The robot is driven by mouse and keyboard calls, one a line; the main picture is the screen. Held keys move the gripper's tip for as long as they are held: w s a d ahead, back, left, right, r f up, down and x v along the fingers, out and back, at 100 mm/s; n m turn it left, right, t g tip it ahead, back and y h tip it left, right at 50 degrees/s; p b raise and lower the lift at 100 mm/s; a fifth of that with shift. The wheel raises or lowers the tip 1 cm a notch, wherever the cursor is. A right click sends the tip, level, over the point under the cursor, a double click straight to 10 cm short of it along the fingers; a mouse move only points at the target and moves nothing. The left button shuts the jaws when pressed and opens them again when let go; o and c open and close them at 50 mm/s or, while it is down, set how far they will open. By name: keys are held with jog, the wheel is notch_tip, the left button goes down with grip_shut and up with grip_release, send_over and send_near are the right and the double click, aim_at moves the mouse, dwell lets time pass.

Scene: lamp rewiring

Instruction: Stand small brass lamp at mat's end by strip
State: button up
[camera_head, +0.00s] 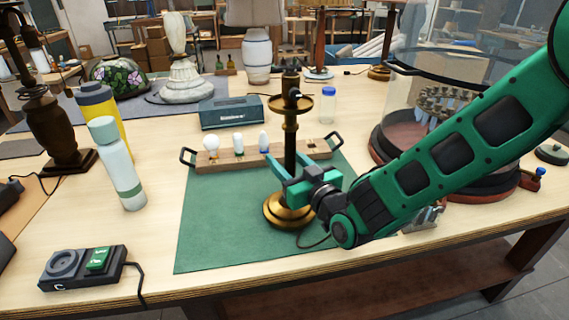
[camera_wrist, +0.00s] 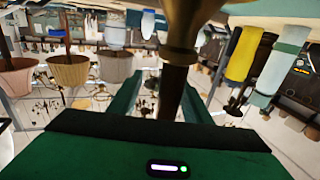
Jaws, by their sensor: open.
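The small brass lamp (camera_head: 289,125) stands upright on the green mat (camera_head: 220,240), with a round brass base, dark stem and brass cup. My gripper (camera_head: 290,162) reaches in from the right at mid-stem height. Its jaws are open, one finger on each side of the stem. In the wrist view the dark stem (camera_wrist: 173,85) runs between the two green fingers; I cannot tell whether either touches it. A wooden strip (camera_head: 228,157) with handles and several bulbs lies across the mat's far end, behind the lamp. My gripper hides part of the stem.
A pale green bottle (camera_head: 118,165) and a yellow bottle (camera_head: 97,100) stand left of the mat. A switch box (camera_head: 82,265) with a cord lies front left. A glass-walled round container (camera_head: 400,130) stands at right, behind my arm. The mat's left half is clear.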

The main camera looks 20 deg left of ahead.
jog(key=shift+s+a, duration=0.1)
jog(key=shift+a, duration=0.15)
jog(key=shift+c, duration=0.2)
grip_shut()
jog(key=shift+d, duration=0.1)
dwell(0.9)
jog(key=c, duration=1)
grip_release()
jog(key=shift+r, duration=0.15)
grip_shut()
jog(key=shift+s+r, duration=0.1)
jog(key=shift+r, duration=2.4)
